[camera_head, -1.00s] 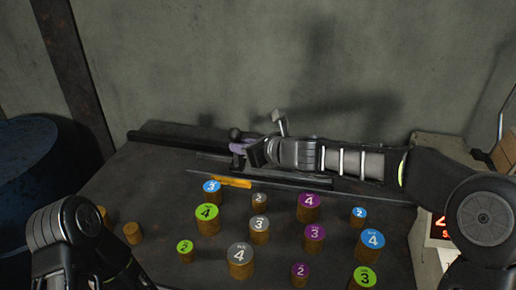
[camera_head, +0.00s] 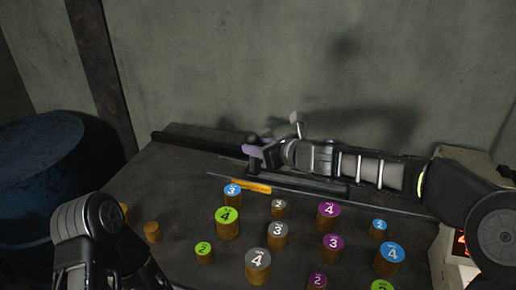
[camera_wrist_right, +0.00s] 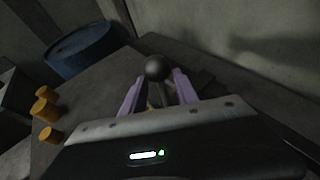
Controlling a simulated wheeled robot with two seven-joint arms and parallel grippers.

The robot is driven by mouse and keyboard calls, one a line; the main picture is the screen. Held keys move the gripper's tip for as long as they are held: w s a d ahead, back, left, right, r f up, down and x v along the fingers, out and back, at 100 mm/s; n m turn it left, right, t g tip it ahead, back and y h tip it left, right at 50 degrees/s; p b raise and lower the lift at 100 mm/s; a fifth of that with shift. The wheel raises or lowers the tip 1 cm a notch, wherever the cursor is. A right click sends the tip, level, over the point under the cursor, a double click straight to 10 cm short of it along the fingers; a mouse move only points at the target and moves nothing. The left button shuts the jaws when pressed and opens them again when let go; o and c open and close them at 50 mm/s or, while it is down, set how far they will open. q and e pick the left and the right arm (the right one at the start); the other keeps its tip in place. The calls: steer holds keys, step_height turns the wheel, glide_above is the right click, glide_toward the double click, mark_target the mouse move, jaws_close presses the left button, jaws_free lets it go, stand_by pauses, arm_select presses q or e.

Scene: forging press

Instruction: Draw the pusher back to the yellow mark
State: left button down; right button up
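The pusher's black ball knob (camera_head: 252,138) stands on a stem near the back of the dark table, by a long low rail. In the right wrist view the knob (camera_wrist_right: 156,68) sits between the two purple fingers of my right gripper (camera_wrist_right: 159,84). A gap shows on each side, so the gripper looks open around it. In the head view my right gripper (camera_head: 262,151) reaches in from the right, and it partly hides the pusher. The yellow mark (camera_head: 250,187) is a strip on the table in front of the rail. My left gripper is out of view; only its arm shows.
Several numbered cylinders with coloured tops, such as a green one (camera_head: 227,222), stand in front of the rail. A blue drum (camera_head: 45,160) is beyond the table's left edge. The wall is close behind.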

steer(key=shift+d+f, duration=0.1)
steer(key=shift+d, duration=0.05)
steer(key=v, duration=0.7)
steer(key=shift+s+r, duration=0.3)
